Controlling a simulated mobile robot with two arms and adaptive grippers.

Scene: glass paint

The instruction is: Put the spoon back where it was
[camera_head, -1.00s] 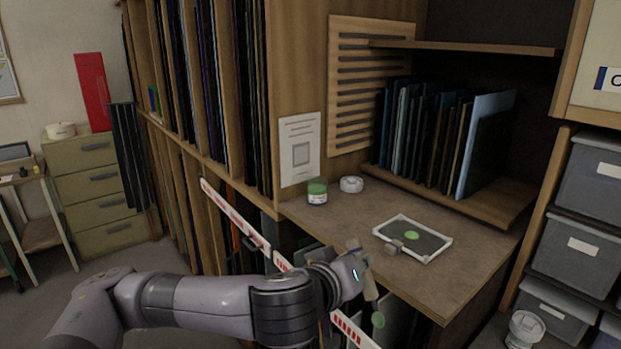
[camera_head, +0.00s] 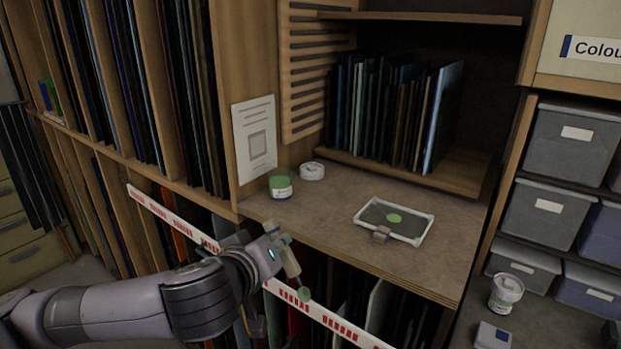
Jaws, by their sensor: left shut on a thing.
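My left gripper (camera_head: 277,240) is at the front edge of the worktop (camera_head: 330,222), at lower middle. It is shut on the spoon (camera_head: 291,262), which has a pale handle and hangs tilted downward. The spoon's green end (camera_head: 304,293) is lowest, in front of the red-and-white strip below the worktop. A jar with green contents (camera_head: 281,187) stands at the worktop's left rear. A round white lid-like piece (camera_head: 312,172) lies beside it. My right gripper is not in view.
A white-framed panel (camera_head: 425,229) with a green blob (camera_head: 394,218) lies on the worktop, a small grey block (camera_head: 380,234) at its front edge. Dark sheets (camera_head: 390,110) stand on a ledge behind. Grey bins (camera_head: 570,140) fill the right side. The worktop's middle is clear.

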